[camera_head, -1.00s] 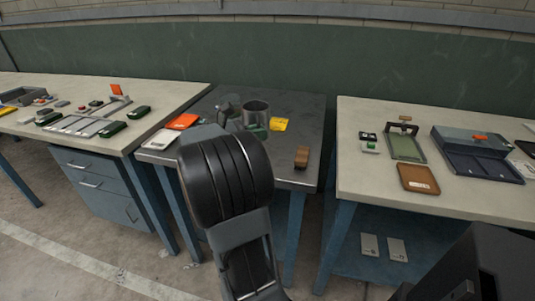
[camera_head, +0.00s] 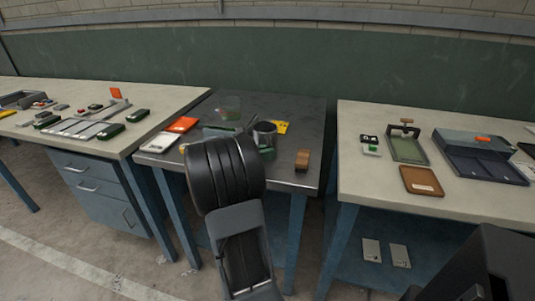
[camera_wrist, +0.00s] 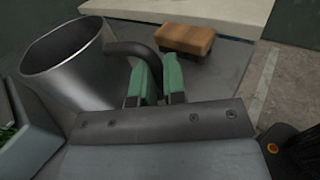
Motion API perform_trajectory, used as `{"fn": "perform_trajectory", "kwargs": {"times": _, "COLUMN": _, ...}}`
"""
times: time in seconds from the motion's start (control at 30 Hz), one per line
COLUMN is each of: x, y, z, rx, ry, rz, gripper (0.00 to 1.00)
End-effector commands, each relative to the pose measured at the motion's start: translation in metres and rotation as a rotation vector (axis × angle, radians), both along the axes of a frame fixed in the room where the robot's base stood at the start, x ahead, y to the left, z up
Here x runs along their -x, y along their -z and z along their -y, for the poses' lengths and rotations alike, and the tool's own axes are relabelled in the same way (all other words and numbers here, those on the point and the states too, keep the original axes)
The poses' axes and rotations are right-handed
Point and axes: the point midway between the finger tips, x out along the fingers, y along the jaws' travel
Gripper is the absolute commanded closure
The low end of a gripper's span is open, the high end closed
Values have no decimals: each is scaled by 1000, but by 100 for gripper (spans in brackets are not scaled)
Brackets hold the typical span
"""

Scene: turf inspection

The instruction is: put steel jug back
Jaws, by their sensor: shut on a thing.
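The steel jug (camera_head: 265,133) is over the dark middle table (camera_head: 300,115); I cannot tell whether its base touches the table. In the wrist view the jug (camera_wrist: 62,68) is tilted in the picture, its open mouth at the upper left. My gripper (camera_wrist: 158,78) is shut on the jug's dark handle (camera_wrist: 128,48), with a green finger on either side of it. In the head view my arm hides the jug's lower left and most of the gripper.
A brown block (camera_head: 302,160) stands right of the jug, near it in the wrist view (camera_wrist: 186,40). A yellow card (camera_head: 283,127) lies behind the jug. An orange item (camera_head: 181,125) and a white device (camera_head: 159,142) lie left. A faint coloured patch (camera_head: 228,112) lies at the back.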

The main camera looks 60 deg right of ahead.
Motion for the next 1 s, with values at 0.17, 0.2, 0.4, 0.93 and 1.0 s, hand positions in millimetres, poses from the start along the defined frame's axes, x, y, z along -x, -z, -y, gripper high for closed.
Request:
{"fn": "perform_trajectory", "kwargs": {"times": 0.17, "x": 0, "y": -2, "z": 0, "rx": 3, "ry": 0, "rz": 1, "gripper": 100}}
{"fn": "perform_trajectory", "kwargs": {"times": 0.2, "x": 0, "y": -1, "z": 0, "rx": 3, "ry": 0, "rz": 1, "gripper": 100}}
{"fn": "perform_trajectory", "kwargs": {"times": 0.4, "x": 0, "y": 2, "z": 0, "rx": 0, "ry": 0, "rz": 0, "gripper": 81}}
{"fn": "perform_trajectory", "kwargs": {"times": 0.93, "x": -2, "y": -2, "z": -2, "rx": 0, "ry": -1, "rz": 0, "gripper": 63}}
{"fn": "perform_trajectory", "kwargs": {"times": 1.0, "x": -8, "y": -2, "z": -10, "rx": 0, "ry": -2, "rz": 0, "gripper": 63}}
